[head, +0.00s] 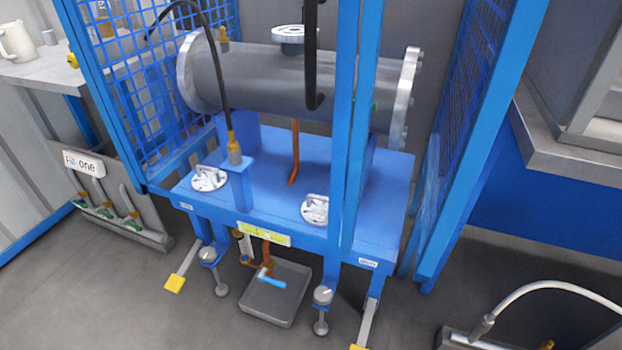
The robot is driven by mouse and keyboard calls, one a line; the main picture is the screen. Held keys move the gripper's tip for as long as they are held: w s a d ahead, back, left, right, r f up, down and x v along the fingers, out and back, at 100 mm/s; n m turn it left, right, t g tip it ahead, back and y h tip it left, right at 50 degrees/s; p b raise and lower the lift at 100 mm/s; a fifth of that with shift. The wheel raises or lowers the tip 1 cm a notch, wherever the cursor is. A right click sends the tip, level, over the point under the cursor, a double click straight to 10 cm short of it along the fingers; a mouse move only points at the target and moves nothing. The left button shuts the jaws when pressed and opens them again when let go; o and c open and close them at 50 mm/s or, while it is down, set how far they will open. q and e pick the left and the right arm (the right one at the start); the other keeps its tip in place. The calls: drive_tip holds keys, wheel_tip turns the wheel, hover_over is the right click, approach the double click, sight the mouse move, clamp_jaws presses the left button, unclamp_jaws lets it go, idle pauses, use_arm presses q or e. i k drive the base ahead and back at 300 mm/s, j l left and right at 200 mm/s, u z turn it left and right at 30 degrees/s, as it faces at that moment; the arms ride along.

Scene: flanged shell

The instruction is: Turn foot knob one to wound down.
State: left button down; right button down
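Two grey round knobs sit low on the front of the blue stand (275,185). One is the left foot knob (207,255), and the other is the right foot knob (322,295). Each has a pale mark on top and a stem with a round foot (320,327) below it. I cannot tell which one is foot knob one, as the small labels on the stand are too small to read. Neither of my grippers is in view.
A grey flanged shell (300,80) lies on the stand. Yellow-ended pedals (174,283) stick out near both knobs. A grey tray (275,295) and a blue-handled valve (268,281) are between the knobs. Blue mesh panels (150,80) flank the stand. Floor in front is clear.

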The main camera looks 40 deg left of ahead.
sight(208, 254)
drive_tip(key=u, duration=1.95)
drive_tip(key=i+j, duration=0.15)
drive_tip(key=j, duration=0.25)
drive_tip(key=i+j+z, duration=0.1)
drive_tip(key=j, duration=0.3)
drive_tip(key=i+j+z, duration=0.1)
drive_tip(key=j, duration=0.3)
drive_tip(key=i+j, duration=0.25)
drive_tip(key=j, duration=0.15)
drive_tip(key=i+j+z, duration=0.1)
drive_tip(key=j, duration=0.35)
drive_tip(key=i+j, duration=0.15)
drive_tip(key=j, duration=0.25)
drive_tip(key=z, duration=0.05)
